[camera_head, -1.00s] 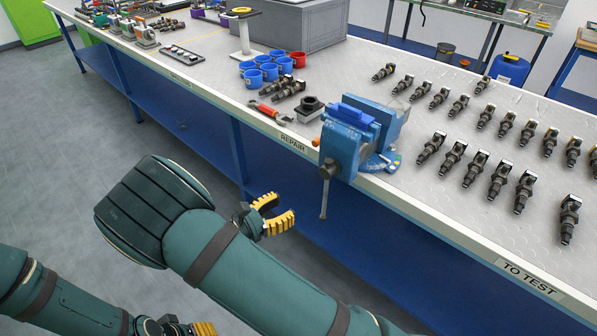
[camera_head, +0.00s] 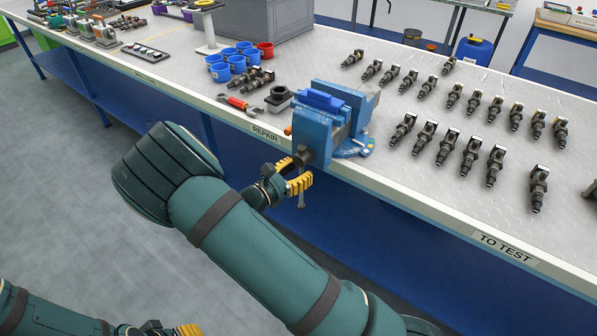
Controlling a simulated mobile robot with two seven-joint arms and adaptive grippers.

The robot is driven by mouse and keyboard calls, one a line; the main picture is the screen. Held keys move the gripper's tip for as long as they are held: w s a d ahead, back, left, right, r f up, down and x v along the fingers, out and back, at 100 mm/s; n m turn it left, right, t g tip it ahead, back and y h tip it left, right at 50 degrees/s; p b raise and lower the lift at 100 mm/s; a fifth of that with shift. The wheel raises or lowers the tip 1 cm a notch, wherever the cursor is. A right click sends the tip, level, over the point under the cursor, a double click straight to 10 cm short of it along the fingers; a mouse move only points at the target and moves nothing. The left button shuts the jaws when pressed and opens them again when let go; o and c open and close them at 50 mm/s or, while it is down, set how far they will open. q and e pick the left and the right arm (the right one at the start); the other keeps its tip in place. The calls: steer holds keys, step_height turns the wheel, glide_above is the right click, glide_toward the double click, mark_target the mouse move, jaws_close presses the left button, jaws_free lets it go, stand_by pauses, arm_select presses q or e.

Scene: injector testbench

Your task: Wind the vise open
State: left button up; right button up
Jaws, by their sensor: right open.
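The blue vise (camera_head: 318,135) is mounted on the front edge of the workbench. Its dark screw end (camera_head: 303,156) faces me, and the handle bar (camera_head: 301,198) hangs down below the bench edge. My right gripper (camera_head: 297,172) has yellow fingers and is open right at the handle, just below the screw end. One finger overlaps the bar in the picture; I cannot tell whether they touch. My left gripper (camera_head: 186,330) shows only partly at the bottom edge, and its opening cannot be made out.
A red-handled wrench (camera_head: 238,104) and a dark block (camera_head: 279,98) lie left of the vise. Blue cups and a red cup (camera_head: 265,50) stand behind them. The bench front edge (camera_head: 430,215) runs beside my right arm.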

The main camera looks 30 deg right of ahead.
steer(key=shift+d, duration=0.15)
jaws_close()
stand_by(0.4)
